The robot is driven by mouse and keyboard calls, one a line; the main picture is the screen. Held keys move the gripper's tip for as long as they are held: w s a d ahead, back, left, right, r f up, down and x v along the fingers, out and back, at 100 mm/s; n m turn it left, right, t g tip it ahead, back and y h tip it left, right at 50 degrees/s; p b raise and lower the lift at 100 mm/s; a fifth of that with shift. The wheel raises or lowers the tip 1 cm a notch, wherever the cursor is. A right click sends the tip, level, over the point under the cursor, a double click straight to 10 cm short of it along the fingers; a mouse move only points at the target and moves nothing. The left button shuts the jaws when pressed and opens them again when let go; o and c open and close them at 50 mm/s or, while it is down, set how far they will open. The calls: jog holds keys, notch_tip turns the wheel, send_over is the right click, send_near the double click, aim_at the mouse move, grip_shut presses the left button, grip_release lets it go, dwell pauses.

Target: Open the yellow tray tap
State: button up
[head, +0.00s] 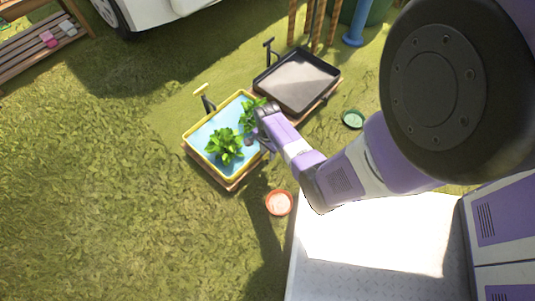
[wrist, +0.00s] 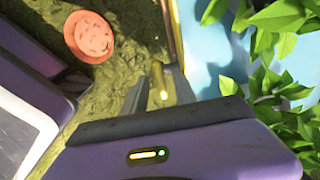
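The yellow tray (head: 191,147) holds blue water and leafy green plants (head: 224,146). A dark tap with a yellow handle (head: 201,89) stands at its far left corner. My gripper (head: 251,138) is over the tray's right side, away from that corner; the arm and leaves partly hide it. In the wrist view, the tray's yellow rim (wrist: 175,35) runs down towards my grey fingers. A small upright yellow piece (wrist: 160,82) shows at the fingers (wrist: 158,92). I cannot tell whether it is a tap part, or whether the fingers touch it.
A black tray (head: 297,80) with its own dark tap (head: 268,46) stands behind to the right. An orange dish (head: 279,203), also in the wrist view (wrist: 89,37), and a green dish (head: 353,119) lie on the grass. Grass to the left is clear.

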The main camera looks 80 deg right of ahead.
grip_shut()
jog(key=shift+n+p, duration=0.3)
jog(key=shift+n, duration=0.1)
jog(key=n+p, duration=0.1)
jog(key=n, duration=0.1)
jog(key=shift+r+n+p, duration=0.15)
jog(key=shift+n+p, duration=0.2)
jog(key=shift+n, duration=0.05)
jog(key=n+p, duration=0.1)
jog(key=n, duration=0.4)
jog(key=shift+p, duration=0.3)
jog(key=n, duration=0.4)
jog(key=shift+n+p, duration=0.35)
jog(key=shift+n, duration=2.35)
